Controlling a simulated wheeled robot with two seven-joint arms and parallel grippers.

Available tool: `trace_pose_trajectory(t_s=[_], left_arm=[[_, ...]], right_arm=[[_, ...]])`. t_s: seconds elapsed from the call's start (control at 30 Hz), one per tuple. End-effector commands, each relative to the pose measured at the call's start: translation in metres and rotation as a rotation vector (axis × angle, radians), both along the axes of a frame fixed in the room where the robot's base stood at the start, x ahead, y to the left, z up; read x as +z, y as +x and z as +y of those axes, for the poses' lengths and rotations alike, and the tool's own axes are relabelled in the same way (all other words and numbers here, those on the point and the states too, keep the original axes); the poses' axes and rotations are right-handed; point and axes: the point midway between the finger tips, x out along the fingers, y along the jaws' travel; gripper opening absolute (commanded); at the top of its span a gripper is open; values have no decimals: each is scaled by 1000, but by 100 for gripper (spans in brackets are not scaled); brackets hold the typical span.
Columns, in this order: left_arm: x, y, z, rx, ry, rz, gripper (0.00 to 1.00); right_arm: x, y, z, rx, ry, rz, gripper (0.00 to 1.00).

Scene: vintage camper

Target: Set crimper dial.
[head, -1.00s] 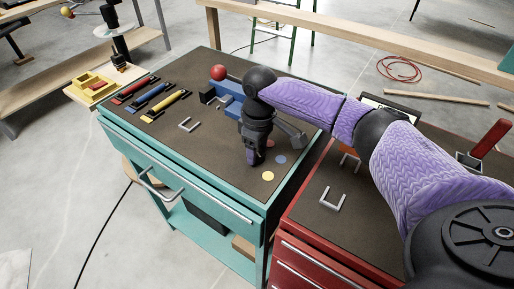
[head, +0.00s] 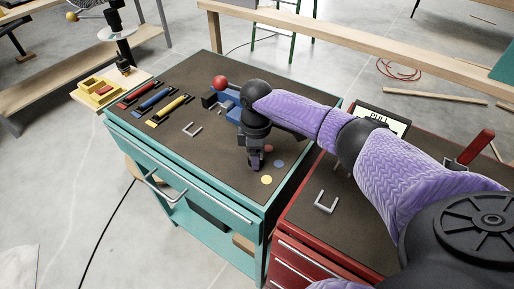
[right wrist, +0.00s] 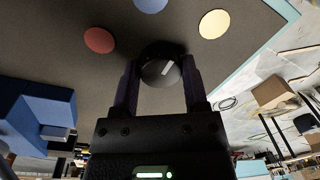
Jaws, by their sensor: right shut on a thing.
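The dial is a round black knob (right wrist: 163,68) with a white pointer mark, seen in the right wrist view. The mark slants up and right, roughly toward the gap between the blue dot (right wrist: 150,3) and the yellow dot (right wrist: 214,24). A red dot (right wrist: 99,40) lies left of the knob. My right gripper (right wrist: 160,80) is shut on the knob, one finger on each side. In the head view my right gripper (head: 254,166) points down at the teal cabinet's top and hides the knob. The blue crimper body (head: 234,113) is partly hidden behind my arm. My left gripper is not in view.
A red ball (head: 220,82) stands by the crimper. Red, blue and yellow handled tools (head: 171,109) lie left on the teal cabinet (head: 200,150), near a grey U-shaped piece (head: 192,129). A red cabinet (head: 300,245) stands at right with a sign (head: 384,119).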

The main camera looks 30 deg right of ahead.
Motion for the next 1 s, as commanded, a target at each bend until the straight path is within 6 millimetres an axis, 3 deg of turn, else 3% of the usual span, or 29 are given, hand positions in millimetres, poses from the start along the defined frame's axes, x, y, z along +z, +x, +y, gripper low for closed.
trace_pose_trajectory(t_s=[0.5,1.0], left_arm=[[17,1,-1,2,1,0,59],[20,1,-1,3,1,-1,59]], right_arm=[[1,1,1,416,3,-2,0],[0,1,1,569,3,-1,0]])
